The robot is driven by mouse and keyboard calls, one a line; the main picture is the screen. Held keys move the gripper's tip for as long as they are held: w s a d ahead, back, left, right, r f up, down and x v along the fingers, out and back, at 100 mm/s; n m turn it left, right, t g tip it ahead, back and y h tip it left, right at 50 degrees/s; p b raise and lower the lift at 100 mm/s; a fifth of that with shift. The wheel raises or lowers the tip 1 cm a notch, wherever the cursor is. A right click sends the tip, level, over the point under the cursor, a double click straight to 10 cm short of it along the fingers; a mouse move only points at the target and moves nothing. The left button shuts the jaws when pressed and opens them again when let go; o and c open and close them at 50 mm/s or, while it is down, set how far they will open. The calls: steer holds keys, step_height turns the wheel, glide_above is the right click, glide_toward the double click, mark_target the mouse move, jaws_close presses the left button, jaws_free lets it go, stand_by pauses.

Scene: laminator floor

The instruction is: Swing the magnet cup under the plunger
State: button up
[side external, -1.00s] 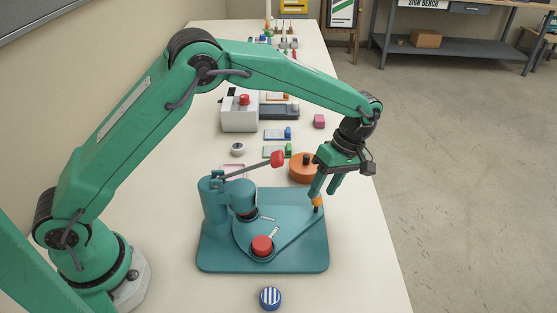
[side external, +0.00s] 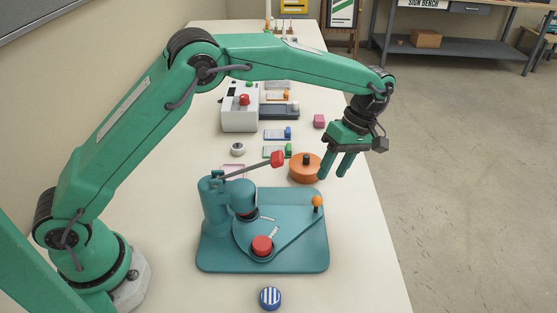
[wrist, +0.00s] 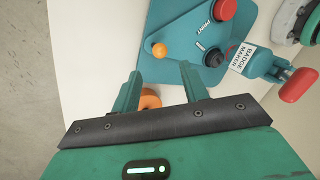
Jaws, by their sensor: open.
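The teal badge maker (side external: 300,255) stands on the table, with a post, a plunger head (side external: 243,200) and a red-tipped lever (side external: 277,159). Its swing plate (side external: 290,224) carries an orange knob (side external: 317,201) at the right corner. A red round piece (side external: 262,246) sits at the plate's front end, clear of the plunger; in the wrist view the label "PRINT" (wrist: 208,20) is beside it. A second round seat (side external: 249,214) is under the plunger, mostly hidden; its label is unreadable. My gripper (side external: 335,175) is open and empty, above and behind the knob, apart from it.
An orange round container (side external: 303,168) stands behind the badge maker, near my fingers. A blue-striped disc (side external: 270,298) lies in front. A white box with a red button (side external: 240,112) and small coloured parts stand farther back. The table's right edge is close to my gripper.

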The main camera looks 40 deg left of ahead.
steer(key=shift+s+d+m, duration=0.1)
steer(key=shift+d+m, duration=0.05)
steer(key=shift+m, duration=1.35)
steer(key=shift+f, duration=0.15)
steer(key=shift+x, duration=3.8)
steer(key=shift+a, duration=0.25)
jaws_close()
